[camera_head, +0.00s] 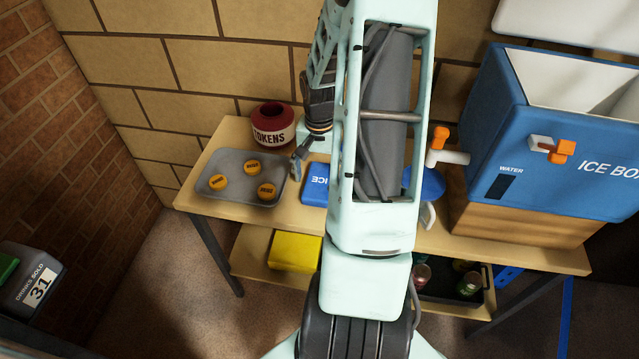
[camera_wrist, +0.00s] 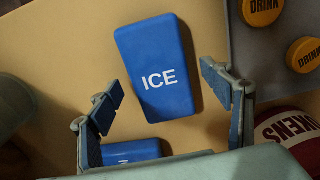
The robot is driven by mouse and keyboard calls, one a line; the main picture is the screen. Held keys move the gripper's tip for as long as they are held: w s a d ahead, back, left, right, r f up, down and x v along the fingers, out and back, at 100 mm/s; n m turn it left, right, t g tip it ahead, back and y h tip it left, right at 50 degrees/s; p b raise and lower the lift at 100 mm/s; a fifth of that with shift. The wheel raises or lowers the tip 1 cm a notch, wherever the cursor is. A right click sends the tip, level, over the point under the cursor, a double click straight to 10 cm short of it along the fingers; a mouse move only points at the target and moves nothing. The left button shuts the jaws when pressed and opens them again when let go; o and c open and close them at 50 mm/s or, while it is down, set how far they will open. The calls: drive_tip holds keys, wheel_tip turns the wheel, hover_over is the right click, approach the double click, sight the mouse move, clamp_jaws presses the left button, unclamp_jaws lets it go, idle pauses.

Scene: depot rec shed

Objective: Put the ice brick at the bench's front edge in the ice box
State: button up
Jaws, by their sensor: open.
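The ice brick at the front edge, a flat blue block lettered ICE, lies on the bench (camera_head: 262,223). It shows in the wrist view (camera_wrist: 152,52) and, partly hidden by my arm, in the head view (camera_head: 315,190). A second blue brick (camera_wrist: 132,150) lies further back, mostly hidden by my gripper. My gripper (camera_wrist: 165,93) is open and empty, its fingers either side of the front brick's near end in the wrist view; its height above the brick is unclear. The blue ice box (camera_head: 540,145) stands at the bench's right end, open at the top.
A grey tray (camera_head: 215,199) with orange DRINK tokens (camera_head: 219,182) lies left of the front brick. A red TOKENS jar (camera_head: 273,125) stands behind it. A yellow block (camera_head: 295,251) sits on the lower shelf.

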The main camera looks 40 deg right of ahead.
drive_tip(key=c, duration=1.5)
drive_tip(key=shift+c, duration=0.7)
drive_tip(key=shift+r, duration=0.2)
